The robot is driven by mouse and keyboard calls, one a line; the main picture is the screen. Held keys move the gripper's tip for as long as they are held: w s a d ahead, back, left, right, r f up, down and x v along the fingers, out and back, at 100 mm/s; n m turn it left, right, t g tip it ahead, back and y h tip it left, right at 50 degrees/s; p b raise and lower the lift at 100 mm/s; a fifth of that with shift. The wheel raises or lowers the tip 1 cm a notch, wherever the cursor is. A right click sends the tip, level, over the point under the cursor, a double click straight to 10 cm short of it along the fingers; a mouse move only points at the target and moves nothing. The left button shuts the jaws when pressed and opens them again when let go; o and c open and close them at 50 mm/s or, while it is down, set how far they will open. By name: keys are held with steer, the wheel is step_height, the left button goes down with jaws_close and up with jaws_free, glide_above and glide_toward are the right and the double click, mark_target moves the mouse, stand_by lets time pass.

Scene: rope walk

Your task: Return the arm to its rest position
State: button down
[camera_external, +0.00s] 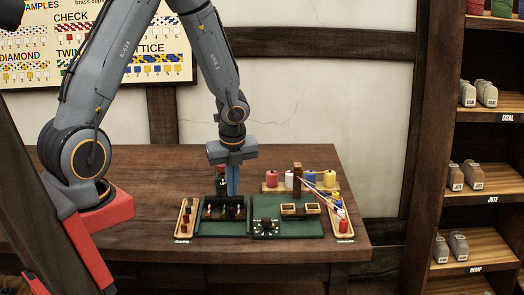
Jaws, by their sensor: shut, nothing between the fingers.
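My arm reaches down from the upper left over the wooden table (145,210). My gripper (233,192) points straight down and is shut and empty. Its blue fingers are close together, just above or in front of the back edge of the green tray (222,231) on the table. A dark green and red item stands just behind the fingers, partly hidden by them. The exact gap between fingertips and tray cannot be told.
A row of coloured spools (310,181) and a brown post (297,178) stand right of my gripper. Small wooden trays (185,228) flank the green mats. Shelves (485,180) stand at the far right. The table's left part is clear.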

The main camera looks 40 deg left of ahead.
steer(key=s+d+r+n+h+b, duration=0.1)
steer(key=s+n, duration=0.4)
steer(key=n, duration=0.6)
steer(key=s+d+n+h+b, duration=0.1)
steer(key=s+d+n+b, duration=0.3)
steer(key=n, duration=0.8)
steer(key=shift+s+d+r+b, duration=0.35)
steer(key=shift+s+b, duration=0.7)
steer(key=shift+s, duration=0.1)
